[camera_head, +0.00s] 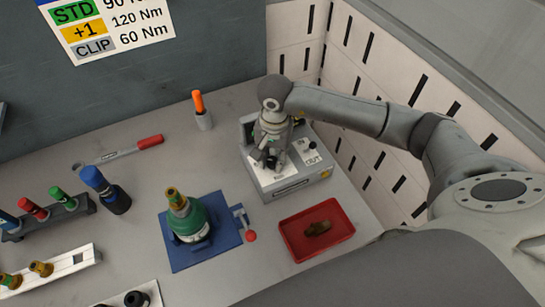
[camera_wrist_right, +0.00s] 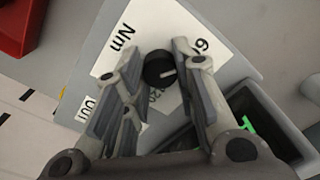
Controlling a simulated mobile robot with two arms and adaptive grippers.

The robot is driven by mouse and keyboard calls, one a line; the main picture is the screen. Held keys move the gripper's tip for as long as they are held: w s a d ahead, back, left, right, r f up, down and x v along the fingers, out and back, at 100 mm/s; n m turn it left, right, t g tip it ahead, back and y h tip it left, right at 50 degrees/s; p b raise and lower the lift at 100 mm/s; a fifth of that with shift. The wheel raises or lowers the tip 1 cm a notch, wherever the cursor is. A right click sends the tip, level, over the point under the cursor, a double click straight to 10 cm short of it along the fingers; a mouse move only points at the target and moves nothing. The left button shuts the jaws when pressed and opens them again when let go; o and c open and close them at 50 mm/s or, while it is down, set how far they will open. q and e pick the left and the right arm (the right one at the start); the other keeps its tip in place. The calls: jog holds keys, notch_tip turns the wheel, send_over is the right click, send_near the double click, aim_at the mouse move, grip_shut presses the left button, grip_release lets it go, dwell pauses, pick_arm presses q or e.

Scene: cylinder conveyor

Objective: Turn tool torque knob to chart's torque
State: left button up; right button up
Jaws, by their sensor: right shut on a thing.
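The grey torque tool box (camera_head: 318,172) stands at the back right of the bench. Its black knob with a white pointer line (camera_wrist_right: 160,68) sits on a white dial label (camera_wrist_right: 138,38) with "Nm" and partly covered numbers. My right gripper (camera_head: 272,160) reaches down over the box; in the wrist view its fingers (camera_wrist_right: 163,72) are shut on the knob. The green display (camera_wrist_right: 246,124) is mostly hidden. The wall chart (camera_head: 105,27) reads STD 90 Nm, +1 120 Nm and CLIP 60 Nm, with its top cut off. My left gripper is not in view.
A red tray (camera_head: 290,238) with a brown part lies in front of the box. A blue fixture (camera_head: 183,258) holds a green body. A slotted wall is at right.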

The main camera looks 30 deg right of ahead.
aim_at(273, 161)
jog(key=shift+f+m+b, duration=0.2)
jog(key=shift+m+b, duration=0.3)
jog(key=shift+b, duration=0.2)
jog(key=m+b, duration=0.6)
jog(key=shift+b, duration=0.35)
jog(key=shift+r+m+b, duration=0.2)
jog(key=shift+m+b, duration=1.45)
jog(key=shift+m, duration=0.55)
jog(key=o, duration=1.1)
jog(key=shift+c, duration=0.2)
notch_tip(273, 161, up, 12)
jog(key=shift+s, duration=0.15)
